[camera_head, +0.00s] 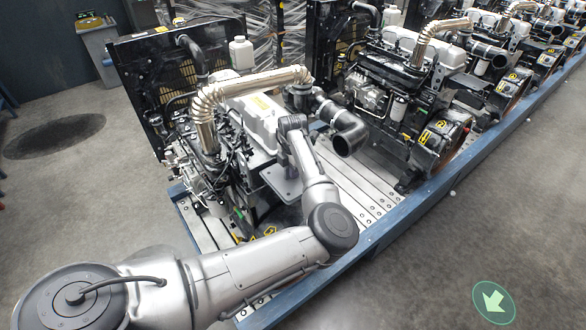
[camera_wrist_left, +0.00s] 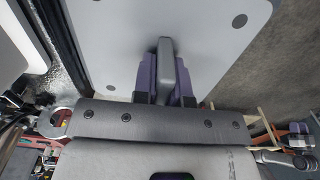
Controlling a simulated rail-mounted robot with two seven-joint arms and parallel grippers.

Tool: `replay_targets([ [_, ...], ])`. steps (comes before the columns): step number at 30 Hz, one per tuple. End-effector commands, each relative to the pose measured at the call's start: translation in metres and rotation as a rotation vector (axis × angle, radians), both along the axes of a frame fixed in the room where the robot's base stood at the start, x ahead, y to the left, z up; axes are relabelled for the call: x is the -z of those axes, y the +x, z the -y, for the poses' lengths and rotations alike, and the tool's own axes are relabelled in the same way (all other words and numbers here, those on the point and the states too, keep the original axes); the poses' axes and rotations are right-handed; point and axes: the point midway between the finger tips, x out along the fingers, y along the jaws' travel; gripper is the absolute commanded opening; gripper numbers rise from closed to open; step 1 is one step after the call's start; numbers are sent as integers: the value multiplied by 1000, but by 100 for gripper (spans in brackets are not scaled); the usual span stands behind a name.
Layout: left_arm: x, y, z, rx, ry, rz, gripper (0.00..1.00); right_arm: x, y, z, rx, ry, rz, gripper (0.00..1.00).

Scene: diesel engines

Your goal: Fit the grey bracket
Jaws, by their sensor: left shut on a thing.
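The grey bracket (camera_head: 281,188) is a flat plate beside the near engine in the head view, close to its lower right side. In the left wrist view the bracket (camera_wrist_left: 112,45) fills the upper middle as a pale grey plate with dark round holes and an upright grey tab. My left gripper (camera_wrist_left: 166,78) has its purple fingers shut on this tab. In the head view my left gripper (camera_head: 289,168) is small and partly hidden by my wrist. I cannot tell whether the plate touches the engine. The near engine (camera_head: 256,120) has a silver pipe over its top.
A black elbow pipe (camera_head: 349,134) sticks out just right of my wrist. A blue-edged slatted platform (camera_head: 352,190) carries the engines, and a second engine (camera_head: 405,75) stands to the right. The floor (camera_head: 440,245) in front is clear, with a green arrow marker (camera_head: 494,303).

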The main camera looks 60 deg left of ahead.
Motion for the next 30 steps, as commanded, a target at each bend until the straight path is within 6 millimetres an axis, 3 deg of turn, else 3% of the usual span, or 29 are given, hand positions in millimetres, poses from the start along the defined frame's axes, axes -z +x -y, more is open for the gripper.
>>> replay_targets([
  [2,-1,0,0,-1,1,1,0,0,0,1,-2,-4,1,43],
  [3,-1,0,0,0,1,1,14,0,0,1,-3,-4,0,43],
  [12,-1,0,0,0,0,1,42,0,0,1,-3,-5,0,43],
  [30,-5,0,0,0,-1,1,38,-5,0,-2,4,6,0,43],
])
